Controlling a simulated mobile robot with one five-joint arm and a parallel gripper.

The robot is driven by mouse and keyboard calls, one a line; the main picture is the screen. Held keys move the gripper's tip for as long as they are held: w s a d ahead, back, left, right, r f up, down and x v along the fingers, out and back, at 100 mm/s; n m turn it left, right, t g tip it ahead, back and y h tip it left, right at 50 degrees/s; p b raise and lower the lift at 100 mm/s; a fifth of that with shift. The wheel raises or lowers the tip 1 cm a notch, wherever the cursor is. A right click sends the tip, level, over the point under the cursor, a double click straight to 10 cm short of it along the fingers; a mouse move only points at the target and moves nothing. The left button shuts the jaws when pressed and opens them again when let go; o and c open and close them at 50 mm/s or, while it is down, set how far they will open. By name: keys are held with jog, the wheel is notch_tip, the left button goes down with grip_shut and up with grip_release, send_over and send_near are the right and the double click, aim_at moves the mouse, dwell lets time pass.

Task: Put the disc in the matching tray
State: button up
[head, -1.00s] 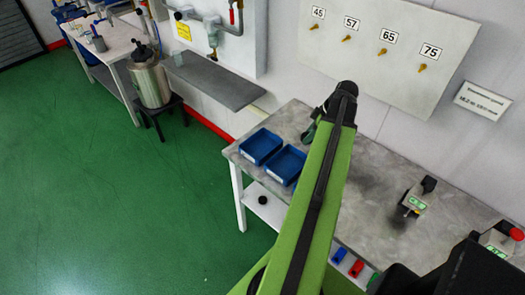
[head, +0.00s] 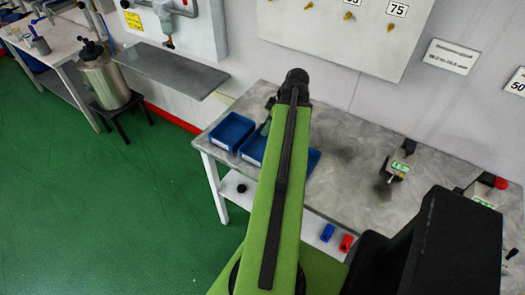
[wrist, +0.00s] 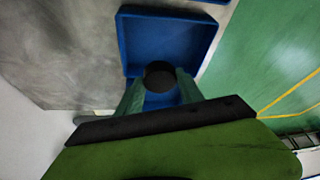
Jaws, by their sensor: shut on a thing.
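A dark, round disc (wrist: 159,74) is held between the green fingers of my gripper (wrist: 160,86) in the wrist view. My gripper is shut on it. The disc appears over a blue tray (wrist: 127,45) with raised walls; its height above the tray floor is hard to tell. In the head view, blue trays (head: 231,131) stand on the grey table, one (head: 251,150) partly behind my arm and another (head: 313,160) just right of it. My arm hides most of the gripper and the disc there. I cannot read any tray markings.
The grey table (head: 350,180) has clear room right of the trays. A device with a green display (head: 399,168) stands farther right. Small blue (head: 327,232) and red (head: 346,242) bins and a black round piece (head: 241,188) sit lower down. A wall panel (head: 340,25) rises behind.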

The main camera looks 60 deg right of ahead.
jog(key=shift+f+b, duration=2.9)
jog(key=shift+b, duration=0.05)
jog(key=shift+r, duration=0.1)
jog(key=o, duration=1.4)
jog(key=shift+o, duration=0.2)
jog(key=shift+r+p, duration=0.25)
jog(key=shift+p, duration=0.1)
jog(key=p+v, duration=1.5)
jog(key=v, duration=0.2)
jog(key=shift+f, duration=0.1)
